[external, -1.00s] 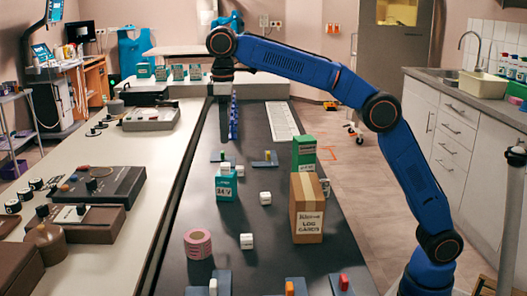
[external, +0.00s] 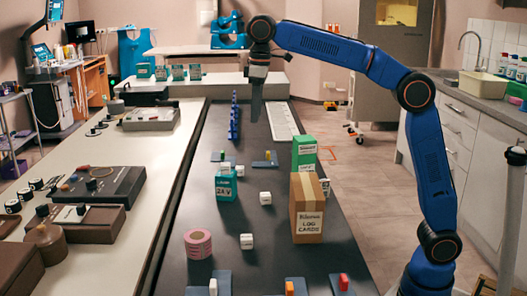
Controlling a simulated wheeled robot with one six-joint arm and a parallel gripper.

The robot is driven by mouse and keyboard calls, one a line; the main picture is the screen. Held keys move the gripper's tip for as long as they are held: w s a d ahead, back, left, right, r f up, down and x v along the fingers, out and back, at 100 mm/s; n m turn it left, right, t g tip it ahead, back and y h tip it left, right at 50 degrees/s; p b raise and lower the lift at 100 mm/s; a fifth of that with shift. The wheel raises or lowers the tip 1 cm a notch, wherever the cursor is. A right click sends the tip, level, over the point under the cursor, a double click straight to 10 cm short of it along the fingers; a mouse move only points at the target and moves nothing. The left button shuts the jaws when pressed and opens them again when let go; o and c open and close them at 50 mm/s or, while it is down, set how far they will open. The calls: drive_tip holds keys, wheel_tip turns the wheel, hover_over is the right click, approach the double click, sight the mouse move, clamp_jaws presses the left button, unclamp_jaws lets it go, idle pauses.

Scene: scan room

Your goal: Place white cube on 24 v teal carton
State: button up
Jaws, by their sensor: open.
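The teal carton (external: 226,190) labelled 24 V stands upright on the dark strip of the bench. A white cube (external: 225,168) shows at the top of this carton and appears to rest on it. Another white cube (external: 265,198) lies on the strip to the right of the carton. A further white cube (external: 246,241) lies nearer the camera. A small white block (external: 240,171) shows just behind the carton's right side. My gripper (external: 256,115) is open and raised over the far part of the strip, behind and apart from the carton. I see nothing between its fingers.
A brown log cards box (external: 307,212) and a green carton (external: 303,155) stand right of the teal carton. A pink tape roll (external: 198,244) lies front left. A blue rack (external: 233,118) stands near my gripper. The strip's middle has free room.

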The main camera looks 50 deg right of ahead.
drive_tip(key=s+d+f+m+t, duration=0.1)
drive_tip(key=s+d+f, duration=0.3)
drive_tip(key=d, duration=0.5)
drive_tip(key=s+d+f+m, duration=0.2)
drive_tip(key=s+d, duration=0.3)
drive_tip(key=d, duration=0.4)
drive_tip(key=s+d+f+m+t, duration=0.1)
drive_tip(key=s+d+f, duration=0.1)
drive_tip(key=s+d, duration=0.45)
drive_tip(key=s+d+f+m+t, duration=0.1)
drive_tip(key=s+d+f, duration=0.6)
drive_tip(key=f, duration=0.4)
drive_tip(key=s+d+f+m+t, duration=0.1)
drive_tip(key=s+d+f+m, duration=0.1)
drive_tip(key=s+d+f, duration=0.5)
drive_tip(key=s+f, duration=0.3)
drive_tip(key=shift+f+h, duration=0.3)
drive_tip(key=shift+f, duration=0.05)
drive_tip(key=shift+o, duration=0.4)
